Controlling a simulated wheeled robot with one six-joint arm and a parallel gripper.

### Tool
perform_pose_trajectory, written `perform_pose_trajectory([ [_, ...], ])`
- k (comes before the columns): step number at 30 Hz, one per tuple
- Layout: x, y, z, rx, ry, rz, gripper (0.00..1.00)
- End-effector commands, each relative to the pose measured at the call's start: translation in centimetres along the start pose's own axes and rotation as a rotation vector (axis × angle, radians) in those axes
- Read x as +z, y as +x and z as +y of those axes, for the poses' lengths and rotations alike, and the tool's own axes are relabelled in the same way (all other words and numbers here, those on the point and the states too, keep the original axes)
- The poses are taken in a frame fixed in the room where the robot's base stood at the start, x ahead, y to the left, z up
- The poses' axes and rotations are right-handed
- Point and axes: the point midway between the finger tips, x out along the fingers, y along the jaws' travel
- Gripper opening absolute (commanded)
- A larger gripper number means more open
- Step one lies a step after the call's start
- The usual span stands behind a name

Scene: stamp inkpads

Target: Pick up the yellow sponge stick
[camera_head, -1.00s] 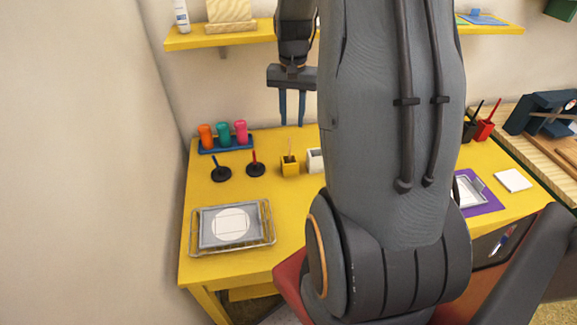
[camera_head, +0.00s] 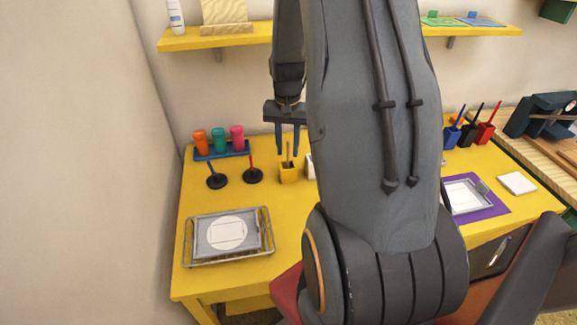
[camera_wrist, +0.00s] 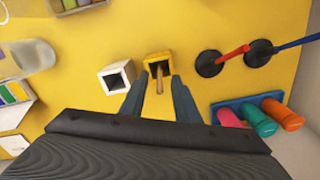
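The yellow sponge stick (camera_wrist: 160,77) stands in a small yellow square holder (camera_wrist: 154,60) on the yellow table. In the head view its thin wooden handle (camera_head: 288,152) sticks up out of the holder (camera_head: 290,172). My gripper (camera_head: 287,153) points down just above the holder, its two blue fingers apart with the handle showing between them. In the wrist view the open fingers (camera_wrist: 156,85) lie on either side of the handle's line, and I see no grip on it. The sponge end is hidden inside the holder.
A white square holder (camera_wrist: 117,77) stands close beside the yellow one. A red-handled stamp (camera_head: 253,172) and a blue-handled stamp (camera_head: 216,177) stand to the left. Coloured bottles sit in a blue rack (camera_head: 222,152) behind. A wire tray (camera_head: 228,258) lies in front.

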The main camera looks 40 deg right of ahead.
Motion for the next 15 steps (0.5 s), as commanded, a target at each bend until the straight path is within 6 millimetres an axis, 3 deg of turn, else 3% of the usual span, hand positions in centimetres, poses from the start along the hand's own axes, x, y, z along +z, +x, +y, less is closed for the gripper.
perform_pose_trajectory([
  [6, 0.2, 2.3, 0.1, 0.0, 0.0, -0.001, 0.29],
  [15, 0.1, 2.8, 0.0, 0.0, 0.0, 0.0, 0.29],
])
